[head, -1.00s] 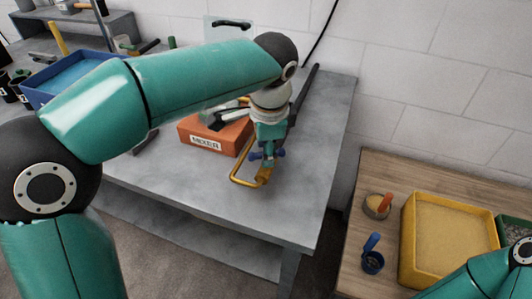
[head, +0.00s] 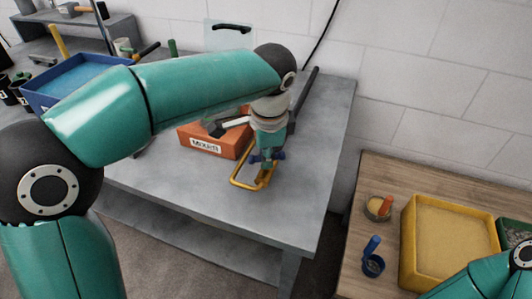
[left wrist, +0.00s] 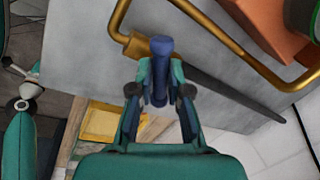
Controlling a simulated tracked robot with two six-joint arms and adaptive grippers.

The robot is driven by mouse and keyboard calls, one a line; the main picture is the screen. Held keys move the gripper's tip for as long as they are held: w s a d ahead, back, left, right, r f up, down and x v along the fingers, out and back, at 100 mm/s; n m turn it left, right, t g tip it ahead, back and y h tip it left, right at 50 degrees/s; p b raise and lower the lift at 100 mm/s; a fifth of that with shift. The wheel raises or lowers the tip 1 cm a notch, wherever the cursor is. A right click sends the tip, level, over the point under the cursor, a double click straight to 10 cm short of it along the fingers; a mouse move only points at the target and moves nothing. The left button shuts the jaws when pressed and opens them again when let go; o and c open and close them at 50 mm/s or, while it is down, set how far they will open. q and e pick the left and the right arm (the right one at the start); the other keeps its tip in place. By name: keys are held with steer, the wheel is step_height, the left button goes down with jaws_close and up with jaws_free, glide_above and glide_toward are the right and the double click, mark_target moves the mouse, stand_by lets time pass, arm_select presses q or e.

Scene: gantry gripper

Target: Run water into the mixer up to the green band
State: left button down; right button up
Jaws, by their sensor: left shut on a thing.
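The orange mixer (head: 215,141), with a white MIXER label, stands on the grey bench. My arm and a pale and dark part cover some of its top. No green band or water shows. A bent brass pipe (head: 240,184) lies in front of the mixer; it also shows in the left wrist view (left wrist: 215,38). A blue tap handle (left wrist: 161,50) sits by the pipe's end. My left gripper (left wrist: 160,88) is shut on this handle, and in the head view the gripper (head: 267,152) is beside the mixer's right side. My right gripper is out of view.
The grey bench (head: 175,190) is clear at its front. A blue tray (head: 85,83) stands at the back left. A wooden table (head: 345,275) at right bears a yellow sand tray (head: 408,240) and two small cups. A dark bar (head: 305,95) lies along the bench's back edge.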

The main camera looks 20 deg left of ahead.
arm_select(q)
steer(key=shift+r, duration=0.1)
steer(key=shift+a+r+m+p, duration=0.1)
steer(key=shift+m+p, duration=1)
steer(key=shift+m, duration=0.4)
steer(key=shift+m+h+p, duration=0.5)
steer(key=shift+m+p, duration=0.35)
steer(key=shift+m, duration=0.65)
steer(key=shift+w, duration=0.1)
steer(key=c, duration=1.1)
jaws_free()
steer(key=r, duration=0.3)
steer(key=s+r, duration=0.1)
steer(key=r, duration=0.3)
steer(key=s+r, duration=0.1)
steer(key=r, duration=0.3)
steer(key=shift+s+r, duration=0.2)
